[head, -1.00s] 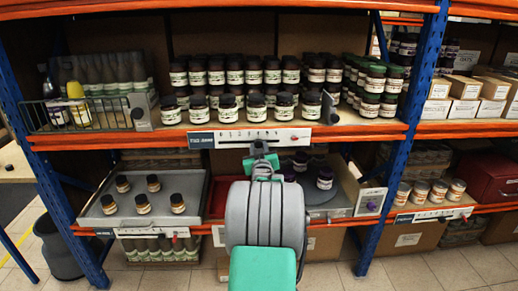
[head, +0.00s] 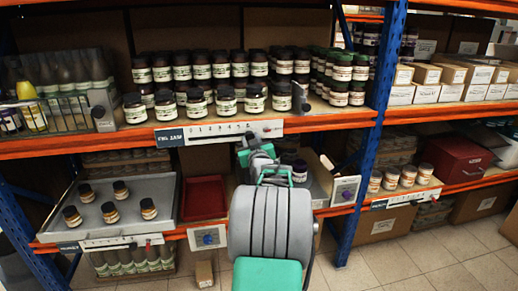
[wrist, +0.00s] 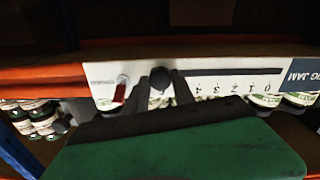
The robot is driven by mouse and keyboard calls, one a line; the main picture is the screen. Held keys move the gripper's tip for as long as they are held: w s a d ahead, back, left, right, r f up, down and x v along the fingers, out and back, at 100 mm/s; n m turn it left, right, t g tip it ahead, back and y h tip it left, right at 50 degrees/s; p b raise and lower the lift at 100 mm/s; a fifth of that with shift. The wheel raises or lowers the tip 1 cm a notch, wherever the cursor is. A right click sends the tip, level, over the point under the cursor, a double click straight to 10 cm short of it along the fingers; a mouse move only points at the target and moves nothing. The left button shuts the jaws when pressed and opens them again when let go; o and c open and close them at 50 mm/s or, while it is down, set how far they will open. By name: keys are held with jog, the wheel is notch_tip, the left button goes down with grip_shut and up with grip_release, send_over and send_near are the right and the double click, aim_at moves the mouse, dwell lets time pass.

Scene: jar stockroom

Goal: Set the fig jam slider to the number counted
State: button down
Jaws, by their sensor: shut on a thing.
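The fig jam slider panel (head: 222,131) is a white strip with a blue label (head: 170,137) on the upper shelf's front edge. In the wrist view the panel (wrist: 105,78) appears upside down, with its slot (wrist: 230,72) and numerals. My gripper (wrist: 160,88) is shut on the dark slider knob (wrist: 159,76), left of the visible numerals in that view, beyond the 4. The exact number at the knob is hidden by the fingers. In the head view my gripper (head: 247,143) covers the knob. Dark-lidded jars (head: 226,101) stand in rows above the panel.
A red tag (wrist: 120,91) hangs beside the knob. Green-lidded jars (head: 340,92) stand right of the dark-lidded ones. Below are a grey tray (head: 160,190) with several jars, a red tray (head: 204,197) and another slider panel (head: 122,242). A blue upright (head: 376,110) stands right.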

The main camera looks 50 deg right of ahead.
jog(key=shift+s+d, duration=0.1)
jog(key=shift+d, duration=0.05)
jog(key=c, duration=1.1)
grip_release()
jog(key=shift+o, duration=0.2)
jog(key=v, duration=0.8)
